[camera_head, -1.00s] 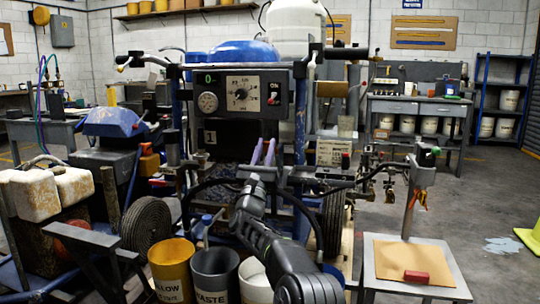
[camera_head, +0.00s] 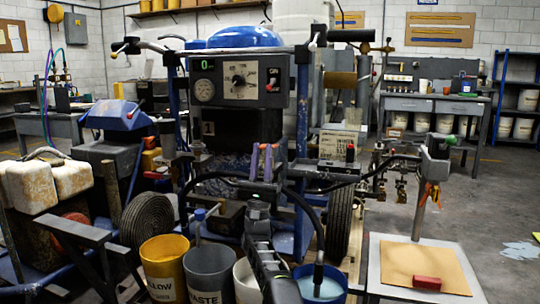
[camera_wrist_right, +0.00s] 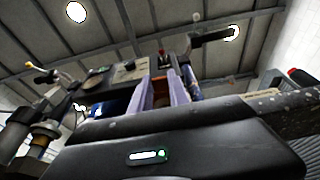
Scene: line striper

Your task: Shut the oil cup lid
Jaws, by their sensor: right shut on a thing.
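My right gripper (camera_head: 265,161) comes up from the bottom of the head view and stands in front of the line striper (camera_head: 212,112), below its control panel (camera_head: 238,82). Its two purple-grey fingers also show in the right wrist view (camera_wrist_right: 164,95). They are close together, with a narrow reddish-brown part (camera_wrist_right: 160,90) between them. I cannot make out what this part is. I cannot tell the oil cup or its lid apart with certainty in either view. The fingers and the frame hide part of the machine's middle. My left gripper is not in view.
Yellow (camera_head: 166,268), grey (camera_head: 210,273) and blue (camera_head: 320,284) buckets stand below, around my right arm. A black hose (camera_head: 304,190) curves close to the gripper. A small table with a tan board (camera_head: 400,264) and a red block (camera_head: 427,283) is at the right. Open floor lies beyond.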

